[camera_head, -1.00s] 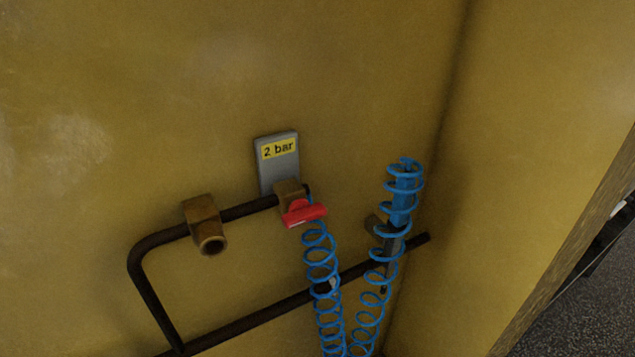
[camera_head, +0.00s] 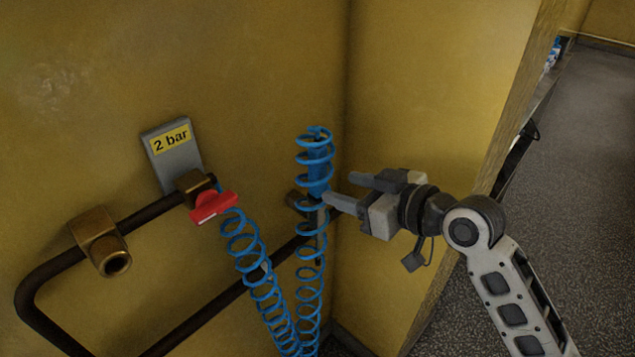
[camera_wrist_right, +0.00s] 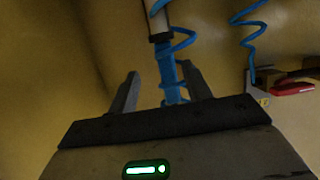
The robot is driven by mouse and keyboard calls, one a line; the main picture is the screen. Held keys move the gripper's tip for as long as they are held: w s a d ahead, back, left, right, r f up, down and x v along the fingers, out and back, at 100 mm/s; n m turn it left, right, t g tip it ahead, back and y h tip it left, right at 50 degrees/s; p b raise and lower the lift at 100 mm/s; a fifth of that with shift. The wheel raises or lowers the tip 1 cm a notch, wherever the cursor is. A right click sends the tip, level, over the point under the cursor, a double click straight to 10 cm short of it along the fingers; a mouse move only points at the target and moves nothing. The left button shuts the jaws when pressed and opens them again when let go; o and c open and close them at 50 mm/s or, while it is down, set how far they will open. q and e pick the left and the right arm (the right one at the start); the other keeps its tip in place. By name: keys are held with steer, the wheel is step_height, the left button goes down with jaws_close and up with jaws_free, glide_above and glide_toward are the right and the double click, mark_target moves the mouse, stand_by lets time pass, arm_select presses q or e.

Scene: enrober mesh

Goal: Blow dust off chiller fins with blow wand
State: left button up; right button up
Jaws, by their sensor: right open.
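The blow wand (camera_head: 318,176) hangs upright on the yellow wall, its blue handle wrapped in a blue coiled hose (camera_head: 262,275). My right gripper (camera_head: 341,189) is open, with its fingers pointing left at the wand's handle. In the right wrist view the blue handle (camera_wrist_right: 168,75) shows between the two open fingers (camera_wrist_right: 160,85); whether either finger touches it I cannot tell. A red-handled valve (camera_head: 213,206) sits on the dark pipe, where the hose begins. The chiller fins are not in view. My left gripper is not in view.
A grey plate with a "2 bar" label (camera_head: 172,155) is fixed above the valve. A brass fitting (camera_head: 101,243) and dark pipe (camera_head: 165,207) stand out from the wall at left. A wall corner is close behind the wand. Open speckled floor (camera_head: 590,200) lies at right.

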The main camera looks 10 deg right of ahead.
mark_target(311, 182)
steer(key=x, duration=0.3)
steer(key=shift+w+a, duration=0.1)
steer(key=shift+w, duration=0.05)
steer(key=shift+s+a+p+x, duration=0.15)
steer(key=shift+x, duration=1.2)
steer(key=shift+s+a+p+x, duration=0.1)
steer(key=shift+a+p+x, duration=0.05)
steer(key=shift+x, duration=1.2)
steer(key=shift+f, duration=0.15)
jaws_close()
